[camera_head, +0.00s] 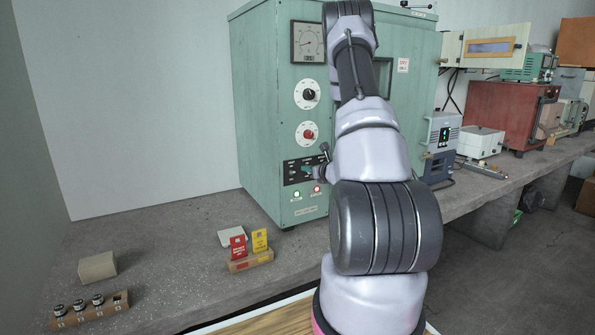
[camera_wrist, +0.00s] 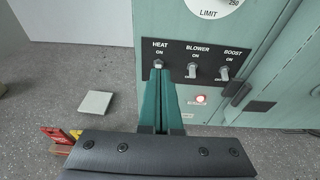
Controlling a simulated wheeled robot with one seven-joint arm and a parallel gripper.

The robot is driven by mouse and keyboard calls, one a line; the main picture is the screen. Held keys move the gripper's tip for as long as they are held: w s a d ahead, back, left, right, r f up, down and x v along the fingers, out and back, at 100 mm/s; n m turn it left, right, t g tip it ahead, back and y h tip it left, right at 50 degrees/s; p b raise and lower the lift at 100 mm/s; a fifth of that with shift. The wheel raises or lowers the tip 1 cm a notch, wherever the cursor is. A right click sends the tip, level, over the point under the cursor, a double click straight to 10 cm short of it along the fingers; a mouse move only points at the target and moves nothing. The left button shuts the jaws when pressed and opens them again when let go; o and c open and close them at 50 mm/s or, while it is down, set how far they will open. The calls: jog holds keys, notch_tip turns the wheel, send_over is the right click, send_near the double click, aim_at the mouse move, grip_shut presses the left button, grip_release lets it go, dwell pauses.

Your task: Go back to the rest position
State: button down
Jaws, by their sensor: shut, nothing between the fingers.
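My gripper (camera_wrist: 158,76) is shut and empty, its teal fingers pointing at the switch panel (camera_wrist: 208,55) of the green oven. In the wrist view the fingertips are just below the HEAT switch (camera_wrist: 158,63); I cannot tell whether they touch it. The BLOWER switch (camera_wrist: 192,70) and BOOST switch (camera_wrist: 224,73) stand to the right of the fingers. In the head view my arm reaches up in front of the green oven (camera_head: 262,95), and my gripper (camera_head: 308,170) is at its panel, partly hard to make out.
On the bench (camera_head: 170,235) are a holder (camera_head: 251,261) with red and yellow cards, a white tile (camera_head: 232,236), a beige block (camera_head: 97,267) and a rack (camera_head: 88,311) of small bottles.

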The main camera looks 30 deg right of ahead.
jog(key=s+a+r+n+g+y, duration=0.4)
jog(key=a+r+n, duration=0.4)
jog(key=a, duration=0.4)
jog(key=s+a+r+n+g+y, duration=0.2)
jog(key=s+a+r+n+y, duration=0.35)
jog(key=a+r, duration=0.6)
jog(key=s+a+r+n+g+h, duration=0.1)
jog(key=s+a+r+n+g, duration=0.15)
jog(key=s+n, duration=0.3)
jog(key=s+a+r+n+g+h, duration=0.1)
jog(key=s+a+n+g, duration=0.1)
jog(key=s+a+n, duration=0.4)
jog(key=s+d+r+n+t+h, duration=0.2)
jog(key=s+d+r+n+h, duration=0.2)
jog(key=s, duration=0.7)
jog(key=d+n+h, duration=0.2)
jog(key=d, duration=0.2)
jog(key=shift+d+r+n, duration=0.15)
jog(key=shift+r+n, duration=0.05)
jog(key=shift+n, duration=0.1)
jog(key=shift+t, duration=0.25)
